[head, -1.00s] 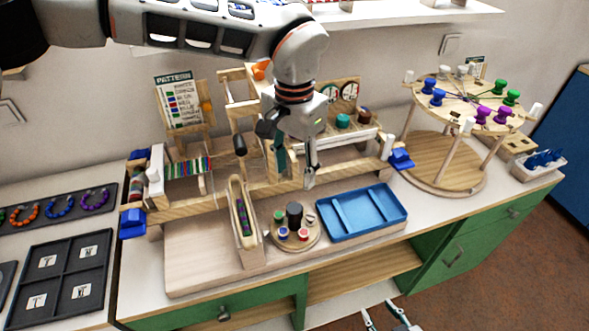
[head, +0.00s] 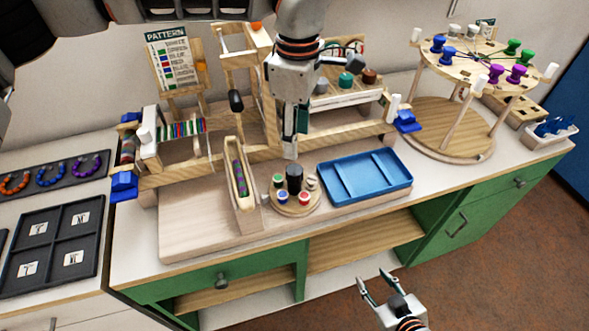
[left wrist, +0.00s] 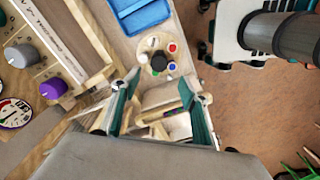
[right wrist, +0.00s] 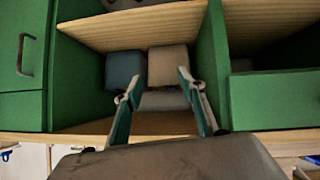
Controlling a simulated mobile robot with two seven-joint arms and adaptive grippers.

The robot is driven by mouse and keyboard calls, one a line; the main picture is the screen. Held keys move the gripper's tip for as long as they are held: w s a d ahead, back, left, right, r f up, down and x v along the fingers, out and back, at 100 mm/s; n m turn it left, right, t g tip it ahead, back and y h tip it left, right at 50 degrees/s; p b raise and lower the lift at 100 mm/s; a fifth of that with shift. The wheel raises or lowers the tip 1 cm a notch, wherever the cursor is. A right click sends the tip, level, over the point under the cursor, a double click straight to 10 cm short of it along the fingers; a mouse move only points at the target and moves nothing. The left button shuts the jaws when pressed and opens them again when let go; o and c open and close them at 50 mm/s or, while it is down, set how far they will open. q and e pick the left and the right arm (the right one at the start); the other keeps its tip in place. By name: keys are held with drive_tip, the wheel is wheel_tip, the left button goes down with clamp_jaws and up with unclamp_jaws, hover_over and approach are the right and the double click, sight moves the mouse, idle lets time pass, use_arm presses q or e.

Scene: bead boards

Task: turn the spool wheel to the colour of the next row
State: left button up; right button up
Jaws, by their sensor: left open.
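The spool wheel (head: 309,207) is a small round wooden disc with a black upright knob (head: 294,178) at its middle. Around the knob sit a green spool (head: 278,181), a blue spool (head: 282,198), a red spool (head: 304,198) and a white one (head: 312,183). My left gripper (head: 290,152) points down just above the knob, apart from it. In the left wrist view the wheel (left wrist: 146,70) lies beyond its spread, empty fingers (left wrist: 158,84). My right gripper (head: 373,280) is open and empty in front of the cabinet, also in the right wrist view (right wrist: 154,80). The pattern card (head: 173,62) lists coloured rows, too small to read surely.
A blue tray (head: 402,187) lies right of the wheel. A narrow wooden trough (head: 247,215) with beads stands close on its left. The wooden loom frame (head: 345,140) runs behind. A round rack (head: 440,120) with coloured spools stands at right.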

sight(294, 169)
use_arm(q)
drive_tip(key=n, duration=0.2)
drive_tip(key=f+n+b, duration=0.1)
drive_tip(key=n, duration=0.1)
drive_tip(key=shift+n, duration=0.4)
drive_tip(key=n, duration=0.2)
drive_tip(key=n+b, duration=0.1)
drive_tip(key=n, duration=0.1)
drive_tip(key=shift+w+a+f, duration=0.1)
drive_tip(key=shift+f, duration=0.25)
drive_tip(key=n, duration=0.3)
drive_tip(key=shift+w+f, duration=0.1)
drive_tip(key=shift+f, duration=0.05)
drive_tip(key=shift+a+n+b, duration=0.1)
drive_tip(key=shift+n+b, duration=0.2)
drive_tip(key=shift+n, duration=0.5)
drive_tip(key=shift+f, duration=3.9)
use_arm(e)
drive_tip(key=shift+s+a+f, duration=0.1)
drive_tip(key=shift+a+f, duration=0.15)
drive_tip(key=shift+f, duration=0.45)
drive_tip(key=shift+s+a+f, duration=0.1)
drive_tip(key=shift+a+f, duration=0.1)
drive_tip(key=shift+f, duration=0.5)
use_arm(q)
drive_tip(key=c, duration=1.1)
use_arm(e)
drive_tip(key=shift+r, duration=0.15)
